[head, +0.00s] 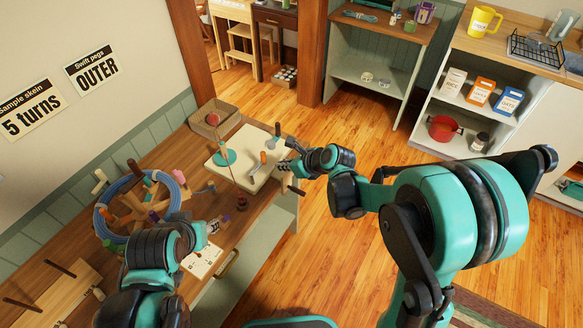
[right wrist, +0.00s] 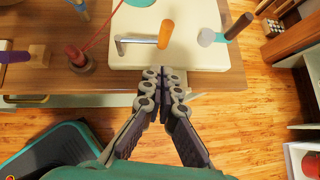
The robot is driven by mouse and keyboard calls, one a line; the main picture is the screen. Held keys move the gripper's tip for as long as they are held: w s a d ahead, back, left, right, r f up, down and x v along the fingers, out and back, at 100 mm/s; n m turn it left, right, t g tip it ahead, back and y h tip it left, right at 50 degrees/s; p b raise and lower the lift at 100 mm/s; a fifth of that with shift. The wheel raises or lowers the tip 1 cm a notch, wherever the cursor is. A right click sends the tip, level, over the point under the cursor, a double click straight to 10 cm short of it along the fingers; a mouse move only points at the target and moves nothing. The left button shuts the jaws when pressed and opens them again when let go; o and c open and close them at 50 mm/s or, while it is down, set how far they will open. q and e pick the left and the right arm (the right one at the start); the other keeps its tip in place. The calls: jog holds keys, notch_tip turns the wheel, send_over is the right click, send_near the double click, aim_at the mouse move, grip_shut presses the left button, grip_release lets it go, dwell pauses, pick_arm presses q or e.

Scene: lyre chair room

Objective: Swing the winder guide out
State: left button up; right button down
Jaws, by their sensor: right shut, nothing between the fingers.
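The winder's cream base (head: 246,172) sits at the table's right end, with a teal cone (head: 224,157) on it. A bent grey metal arm with an orange grip (head: 263,157), which looks like the guide, lies over the base; its orange grip also shows in the right wrist view (right wrist: 166,34). A crank with a dark handle (right wrist: 239,25) stands to its right. My right gripper (right wrist: 164,72) is shut and empty, just short of the base's near edge, apart from the orange grip. My left gripper (head: 203,230) is over the table's front, its fingers too small to judge.
A swift with blue yarn (head: 103,222) stands on the table's left. A red spool (right wrist: 78,58) stands near the front edge, a red strand rising from it. A box (head: 214,117) is behind the winder. A card (head: 203,261) lies in front. Open floor is right.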

aim_at(265, 159)
jog(key=w+a, duration=0.1)
jog(key=w, duration=0.1)
jog(key=w+a+f+b, duration=0.1)
jog(key=a, duration=0.1)
jog(key=shift+w+a, duration=0.25)
jog(key=shift+w, duration=0.1)
